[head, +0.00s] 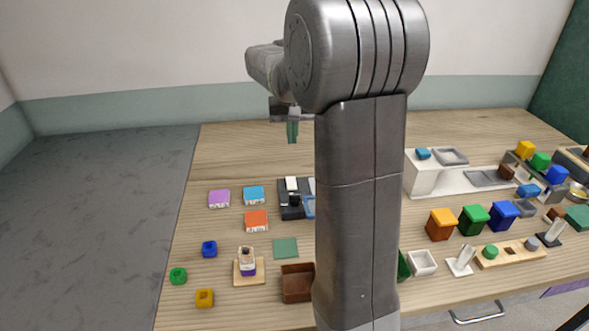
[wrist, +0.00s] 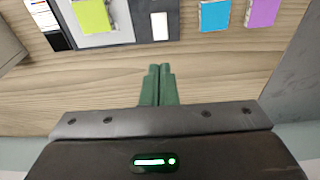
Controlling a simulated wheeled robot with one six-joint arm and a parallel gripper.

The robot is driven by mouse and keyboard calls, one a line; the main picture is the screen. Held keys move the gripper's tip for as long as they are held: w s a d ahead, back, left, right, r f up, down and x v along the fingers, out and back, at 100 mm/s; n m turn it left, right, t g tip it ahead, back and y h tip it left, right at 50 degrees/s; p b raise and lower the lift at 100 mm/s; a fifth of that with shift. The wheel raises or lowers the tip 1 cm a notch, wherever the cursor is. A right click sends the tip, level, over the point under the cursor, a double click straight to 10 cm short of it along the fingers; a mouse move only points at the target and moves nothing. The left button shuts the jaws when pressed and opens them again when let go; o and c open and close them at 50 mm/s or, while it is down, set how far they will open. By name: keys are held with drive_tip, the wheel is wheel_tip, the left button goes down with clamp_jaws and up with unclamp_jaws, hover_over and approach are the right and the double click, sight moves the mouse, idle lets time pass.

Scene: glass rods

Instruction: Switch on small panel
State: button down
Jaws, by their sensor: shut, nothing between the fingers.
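A dark panel (head: 286,211) with a white switch-like piece (head: 292,184) lies near the middle of the table in the head view. It looks like the small panel; part of its right side is hidden by my arm. In the wrist view the dark panel (wrist: 138,27) and its white piece (wrist: 160,26) are at the top centre. I cannot tell the switch's state. My gripper (head: 292,140) hangs above the table behind the panel in the head view. In the wrist view its green fingers (wrist: 160,70) are together and empty, apart from the panel.
Purple (head: 219,199), blue (head: 254,195) and orange (head: 256,221) blocks lie left of the panel. A grey board with a yellow-green square (wrist: 91,15) adjoins it in the wrist view. Coloured bins (head: 441,224) and a white unit (head: 424,177) stand right. The table's back is clear.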

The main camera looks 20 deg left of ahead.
sight(291, 179)
drive_tip(key=f, duration=0.4)
drive_tip(key=w+f, duration=0.1)
drive_tip(key=f, duration=0.4)
drive_tip(key=a+f, duration=0.1)
drive_tip(key=f, duration=0.4)
drive_tip(key=shift+w+a, duration=0.1)
drive_tip(key=shift+w, duration=0.3)
